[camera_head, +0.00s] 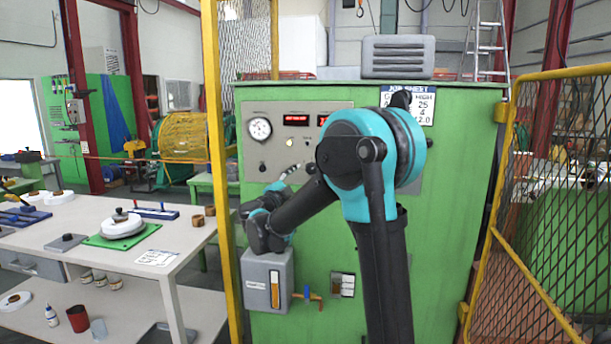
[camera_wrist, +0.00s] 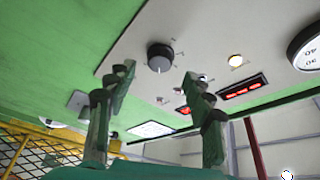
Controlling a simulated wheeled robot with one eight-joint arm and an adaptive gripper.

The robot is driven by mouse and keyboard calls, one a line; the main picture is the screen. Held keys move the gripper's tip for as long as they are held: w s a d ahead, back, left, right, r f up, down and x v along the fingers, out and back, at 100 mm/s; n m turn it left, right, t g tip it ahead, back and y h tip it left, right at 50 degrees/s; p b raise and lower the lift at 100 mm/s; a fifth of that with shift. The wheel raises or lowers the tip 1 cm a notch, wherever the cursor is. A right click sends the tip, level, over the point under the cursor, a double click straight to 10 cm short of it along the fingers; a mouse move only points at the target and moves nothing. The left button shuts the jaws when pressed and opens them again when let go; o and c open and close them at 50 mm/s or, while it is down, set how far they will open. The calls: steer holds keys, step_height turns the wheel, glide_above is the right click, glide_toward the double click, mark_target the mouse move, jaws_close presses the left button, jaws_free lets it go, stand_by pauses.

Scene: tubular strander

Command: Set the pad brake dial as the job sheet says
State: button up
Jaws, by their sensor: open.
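A round black dial (camera_wrist: 160,57) with a white pointer mark and small ticks around it sits on the grey control panel (camera_wrist: 215,30) in the wrist view, which shows the panel roughly upside down. Its label is too small to read. My gripper (camera_wrist: 158,76) is open, its two fingers apart and empty, with the dial just beyond and between the fingertips, not visibly touched. In the head view my arm hides part of the panel. The job sheet (camera_head: 421,112) hangs on the green cabinet (camera_head: 460,160); "HIGH", "25", "4" and "2.0" show, the rest is hidden by my arm.
The panel also carries a round gauge (camera_head: 260,129), red displays (camera_head: 296,120) and a lit yellowish button (camera_wrist: 235,60). A grey box (camera_head: 256,290) juts from the cabinet below. A yellow post (camera_head: 217,150) stands left, a mesh guard (camera_head: 555,200) right, a workbench (camera_head: 185,243) further left.

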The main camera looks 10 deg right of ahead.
steer(key=v, duration=0.6)
steer(key=shift+s+a, duration=0.25)
steer(key=shift+s, duration=0.05)
steer(key=s+a+f+n+y, duration=0.1)
steer(key=s+f+n+y, duration=0.35)
steer(key=n+y, duration=0.5)
steer(key=s+a+f+n+y, duration=0.25)
steer(key=f+n+y, duration=0.25)
steer(key=n+y, duration=0.4)
steer(key=s+d+f+g+h, duration=0.2)
steer(key=s+d+f+g, duration=0.2)
steer(key=s+f, duration=0.3)
steer(key=s+d+f+n+g+h, duration=0.1)
steer(key=s+d+f+g+h, duration=0.1)
steer(key=s+d+f+g, duration=0.2)
steer(key=s+d+f+g+h, duration=0.2)
steer(key=s+d+f, duration=0.5)
steer(key=s+f, duration=0.5)
steer(key=s+g, duration=0.1)
steer(key=s, duration=0.1)
steer(key=shift+s+d+f+g, duration=0.15)
steer(key=shift+s+d+g, duration=0.15)
steer(key=shift+g, duration=0.1)
